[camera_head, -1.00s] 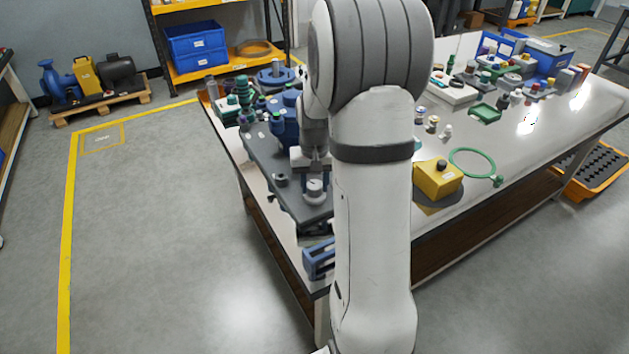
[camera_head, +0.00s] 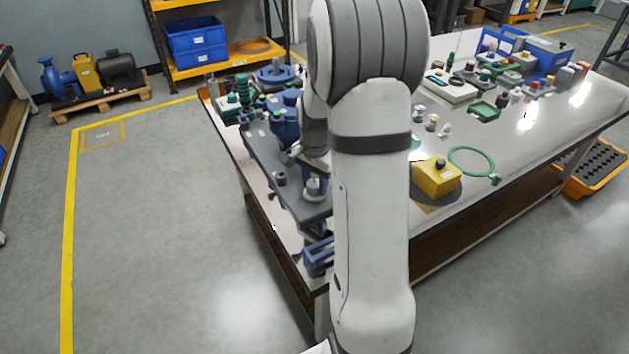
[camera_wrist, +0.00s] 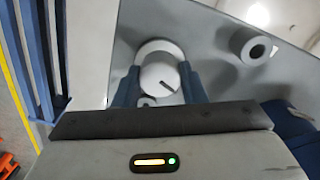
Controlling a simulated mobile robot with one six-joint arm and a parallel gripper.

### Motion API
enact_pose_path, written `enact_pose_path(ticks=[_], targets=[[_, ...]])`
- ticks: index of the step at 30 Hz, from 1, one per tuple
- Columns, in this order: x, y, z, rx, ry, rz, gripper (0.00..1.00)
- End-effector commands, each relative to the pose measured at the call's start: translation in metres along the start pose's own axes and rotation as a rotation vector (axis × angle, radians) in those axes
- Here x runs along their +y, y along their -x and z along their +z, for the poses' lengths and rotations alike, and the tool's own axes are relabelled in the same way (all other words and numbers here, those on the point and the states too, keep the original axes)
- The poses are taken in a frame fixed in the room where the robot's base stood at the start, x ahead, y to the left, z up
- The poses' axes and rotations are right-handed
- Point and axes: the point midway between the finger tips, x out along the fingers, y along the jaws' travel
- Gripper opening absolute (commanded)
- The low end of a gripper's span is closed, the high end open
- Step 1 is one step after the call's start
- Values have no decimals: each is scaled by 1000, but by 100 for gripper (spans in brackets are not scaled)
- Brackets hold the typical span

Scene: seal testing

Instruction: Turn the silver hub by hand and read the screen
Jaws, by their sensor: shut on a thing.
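The silver hub (camera_wrist: 160,72) is a round pale knob with a dark line on its face, seated in a light ring on a grey plate (camera_head: 262,158). It also shows small in the head view (camera_head: 314,188), at the plate's near end. My gripper (camera_wrist: 160,88) is shut on the hub, with one blue finger on each side of it. In the head view my arm hides part of the hub's surroundings. A white unit (camera_head: 452,90) with a small dark panel stands on the bench's far side; I cannot tell whether it is the screen, and no reading is legible.
A short hollow grey post (camera_wrist: 255,50) stands on the plate beside the hub. A blue slotted block (camera_head: 318,258) sits at the bench's near edge. A yellow box (camera_head: 436,178) and a green ring (camera_head: 471,160) lie to the right.

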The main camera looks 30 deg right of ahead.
Motion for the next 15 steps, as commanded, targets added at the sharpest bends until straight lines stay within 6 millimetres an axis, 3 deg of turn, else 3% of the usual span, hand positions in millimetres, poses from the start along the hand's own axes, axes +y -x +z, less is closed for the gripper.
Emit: enact_pose_path(ticks=[15], targets=[[-1,1,0,1,-63,-1,15]])
